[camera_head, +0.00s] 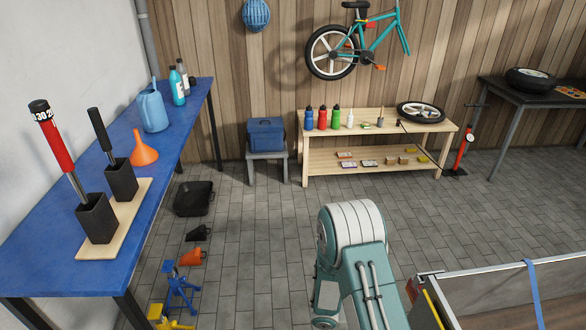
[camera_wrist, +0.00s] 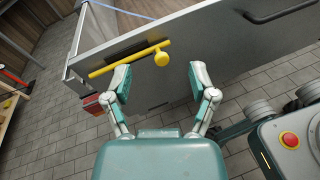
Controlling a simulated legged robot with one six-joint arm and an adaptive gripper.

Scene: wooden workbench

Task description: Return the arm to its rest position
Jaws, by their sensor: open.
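My gripper (camera_wrist: 162,88) shows in the wrist view with its two fingers spread apart and nothing between them. Its fingertips are close to a grey panel (camera_wrist: 215,60) that carries a yellow bar with a round knob (camera_wrist: 130,60). Whether the fingers touch the panel or bar cannot be told. In the head view, my teal and white arm (camera_head: 352,250) rises at the bottom centre, and my gripper is not visible there.
A grey-walled trailer or box (camera_head: 490,300) with a blue strap stands at the lower right. A blue table (camera_head: 50,255) is on the left, with stands (camera_head: 192,258) on the floor beside it. A wooden bench (camera_head: 320,155) is at the back.

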